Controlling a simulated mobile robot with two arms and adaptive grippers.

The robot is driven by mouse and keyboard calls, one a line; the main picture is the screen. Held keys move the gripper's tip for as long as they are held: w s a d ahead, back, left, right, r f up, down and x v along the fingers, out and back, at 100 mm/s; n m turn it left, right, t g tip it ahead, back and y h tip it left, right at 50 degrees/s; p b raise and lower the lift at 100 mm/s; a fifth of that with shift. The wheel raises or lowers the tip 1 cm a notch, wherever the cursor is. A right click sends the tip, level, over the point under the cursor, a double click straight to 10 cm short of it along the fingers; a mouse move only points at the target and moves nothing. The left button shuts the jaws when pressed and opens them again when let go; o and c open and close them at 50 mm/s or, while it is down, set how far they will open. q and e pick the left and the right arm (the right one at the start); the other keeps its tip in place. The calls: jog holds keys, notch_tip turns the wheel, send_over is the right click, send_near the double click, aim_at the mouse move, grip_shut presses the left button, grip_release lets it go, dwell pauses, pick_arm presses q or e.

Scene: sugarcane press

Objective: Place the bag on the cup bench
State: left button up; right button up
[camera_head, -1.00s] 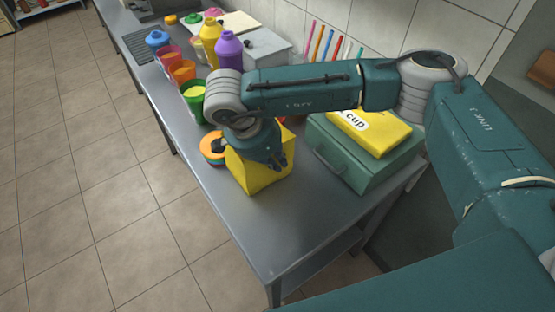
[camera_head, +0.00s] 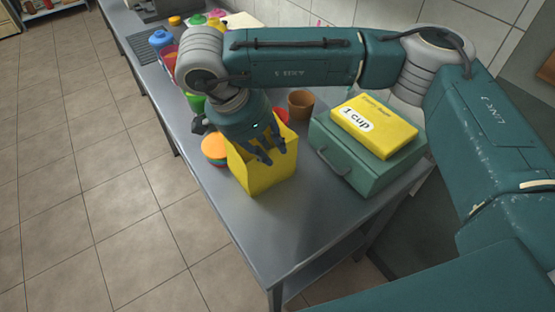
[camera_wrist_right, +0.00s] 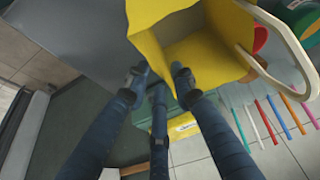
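The yellow bag (camera_head: 262,172) stands upright on the grey metal bench (camera_head: 262,222), with its top open. In the right wrist view the bag (camera_wrist_right: 160,48) shows its open mouth and a pale handle (camera_wrist_right: 300,50). My right gripper (camera_head: 270,152) is over the bag, pointing down at its rim. In the right wrist view its fingers (camera_wrist_right: 158,78) are spread apart, with tips close to the near bag wall. I cannot tell whether they touch it. My left gripper is not in view.
A green case (camera_head: 358,165) with a yellow "1 cup" box (camera_head: 376,125) on it stands right of the bag. A brown cup (camera_head: 301,103) stands behind. Stacked coloured lids (camera_head: 213,149) lie left of the bag. Bare bench lies in front of it.

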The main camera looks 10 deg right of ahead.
jog(key=shift+b+v, duration=0.3)
jog(key=shift+v, duration=1.95)
